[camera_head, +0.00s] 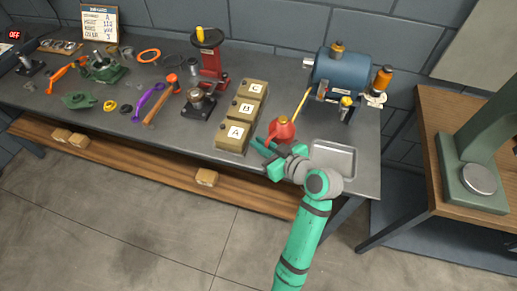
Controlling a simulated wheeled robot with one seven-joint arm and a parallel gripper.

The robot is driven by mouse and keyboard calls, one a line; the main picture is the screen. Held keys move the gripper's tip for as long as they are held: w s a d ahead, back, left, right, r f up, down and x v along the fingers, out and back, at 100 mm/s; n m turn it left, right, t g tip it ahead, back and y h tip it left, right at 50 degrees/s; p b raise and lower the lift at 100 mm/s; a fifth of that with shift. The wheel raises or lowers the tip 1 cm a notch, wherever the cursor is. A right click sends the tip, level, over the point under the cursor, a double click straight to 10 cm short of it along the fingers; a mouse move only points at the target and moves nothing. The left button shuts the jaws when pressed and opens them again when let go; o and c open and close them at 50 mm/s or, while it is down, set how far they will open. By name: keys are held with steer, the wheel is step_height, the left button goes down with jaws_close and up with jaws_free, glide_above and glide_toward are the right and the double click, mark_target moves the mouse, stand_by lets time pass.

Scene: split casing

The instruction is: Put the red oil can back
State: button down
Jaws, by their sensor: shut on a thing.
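The red oil can (283,128) is a small rounded can with a long yellow spout that points up and to the right. My gripper (268,146) is at its lower left, shut on the can. The can is between the row of lettered boxes and the grey metal tray (336,160) on the workbench. The gripper's fingers and wrist partly cover the can's base, so I cannot tell whether it touches the bench.
Boxes lettered A (232,139), B (243,111) and C (253,89) stand left of the can. Tools crowd the left bench. A wooden table (436,185) is at right.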

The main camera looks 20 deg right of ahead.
steer(key=shift+w+a+f, duration=0.1)
steer(key=shift+w+f, duration=0.1)
steer(key=shift+f, duration=0.05)
steer(key=shift+w+f, duration=0.2)
steer(key=shift+f, duration=1.5)
steer(key=c, duration=1.8)
jaws_free()
steer(key=shift+f, duration=0.15)
steer(key=shift+s+r, duration=0.25)
steer(key=shift+s, duration=0.05)
steer(key=v, duration=1.1)
steer(key=shift+s, duration=0.2)
steer(key=shift+w, duration=0.1)
